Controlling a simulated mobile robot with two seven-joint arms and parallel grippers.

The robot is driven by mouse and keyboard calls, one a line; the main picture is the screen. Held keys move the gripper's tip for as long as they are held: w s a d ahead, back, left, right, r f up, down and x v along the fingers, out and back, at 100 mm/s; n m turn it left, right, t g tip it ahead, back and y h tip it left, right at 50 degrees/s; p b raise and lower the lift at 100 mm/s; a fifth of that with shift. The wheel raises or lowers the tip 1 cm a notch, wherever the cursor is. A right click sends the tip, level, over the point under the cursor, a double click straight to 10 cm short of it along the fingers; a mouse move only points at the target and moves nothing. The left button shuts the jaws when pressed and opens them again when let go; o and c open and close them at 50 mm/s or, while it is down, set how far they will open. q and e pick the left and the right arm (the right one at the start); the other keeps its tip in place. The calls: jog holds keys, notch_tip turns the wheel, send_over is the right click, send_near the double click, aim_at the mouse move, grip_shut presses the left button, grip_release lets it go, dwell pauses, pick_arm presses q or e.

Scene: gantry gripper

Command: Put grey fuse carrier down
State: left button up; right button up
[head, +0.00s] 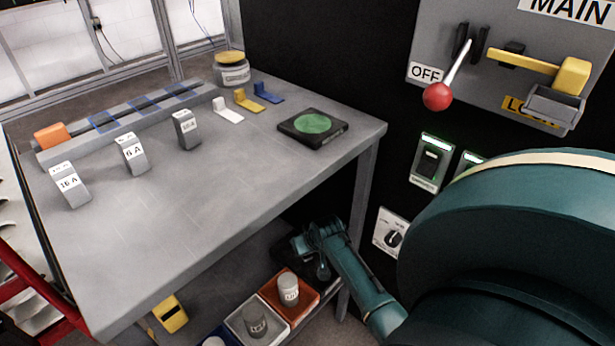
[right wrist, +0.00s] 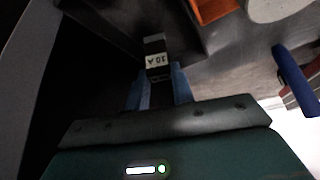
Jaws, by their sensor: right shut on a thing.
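My right gripper (right wrist: 158,88) is shut on a grey fuse carrier (right wrist: 157,62) with a white label that seems to read 10 A, upside down in the right wrist view. In the head view my right gripper (head: 312,262) is low, beside the table's right leg and below the tabletop; the carrier cannot be made out there. On the grey table (head: 220,190) stand three other grey carriers: one marked 16 A (head: 70,190), one marked 6 A (head: 135,158), and one with an unclear label (head: 186,133). My left gripper is not in view.
A rail with blue-outlined slots (head: 125,118), white, yellow and blue hooks, a jar (head: 231,72) and a black pad with a green disc (head: 313,124) sit on the table. Below are an orange bin (head: 305,305) and a white bin holding cylinders. A switch panel (head: 440,45) stands right.

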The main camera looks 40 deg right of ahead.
notch_tip(320, 180, down, 3)
jog(key=shift+r+b, duration=0.1)
jog(key=shift+b, duration=0.6)
jog(key=shift+f, duration=0.45)
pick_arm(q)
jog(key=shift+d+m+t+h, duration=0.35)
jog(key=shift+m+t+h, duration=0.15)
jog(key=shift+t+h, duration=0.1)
pick_arm(e)
jog(key=shift+f, duration=0.15)
jog(key=o, duration=0.9)
jog(key=shift+o, duration=0.2)
